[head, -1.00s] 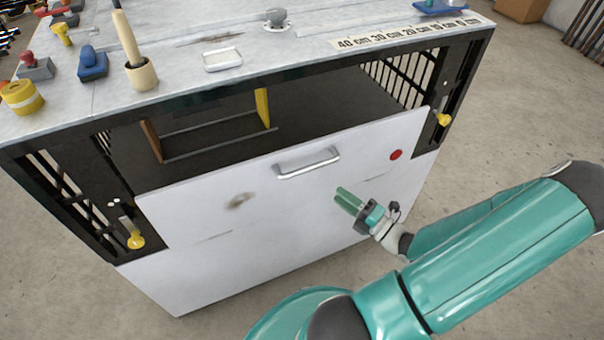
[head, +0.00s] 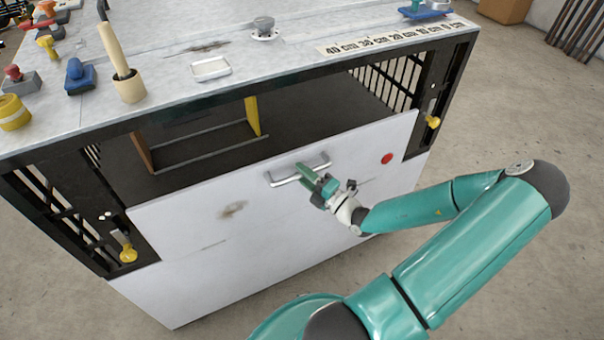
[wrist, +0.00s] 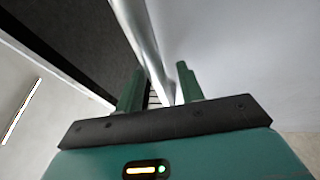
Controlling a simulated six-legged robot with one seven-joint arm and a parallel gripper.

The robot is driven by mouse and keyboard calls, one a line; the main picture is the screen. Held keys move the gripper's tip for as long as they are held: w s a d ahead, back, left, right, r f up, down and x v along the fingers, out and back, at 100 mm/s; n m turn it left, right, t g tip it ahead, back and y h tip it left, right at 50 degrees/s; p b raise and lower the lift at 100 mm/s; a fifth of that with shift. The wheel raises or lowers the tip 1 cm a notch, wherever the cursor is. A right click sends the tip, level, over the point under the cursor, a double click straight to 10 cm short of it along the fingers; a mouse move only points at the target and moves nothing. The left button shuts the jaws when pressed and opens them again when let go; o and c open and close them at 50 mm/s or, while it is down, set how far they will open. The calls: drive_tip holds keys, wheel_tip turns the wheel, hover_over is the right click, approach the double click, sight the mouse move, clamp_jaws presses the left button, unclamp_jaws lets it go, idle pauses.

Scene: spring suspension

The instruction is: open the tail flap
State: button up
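The tail flap (head: 190,260) is a white panel on the front of a black-framed box, standing roughly upright, with a dark gap above its top edge. It has a silver bar handle (head: 318,163) near the top and a red dot (head: 387,158). In the wrist view, the handle bar (wrist: 142,40) runs between the two green fingers (wrist: 158,85), which stand apart with narrow gaps beside the bar. Whether either finger touches it is unclear. Yellow latches sit at the left (head: 128,254) and right (head: 433,122) of the flap.

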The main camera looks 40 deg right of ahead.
drive_tip(key=shift+w, duration=0.3)
clamp_jaws()
drive_tip(key=shift+s, duration=0.15)
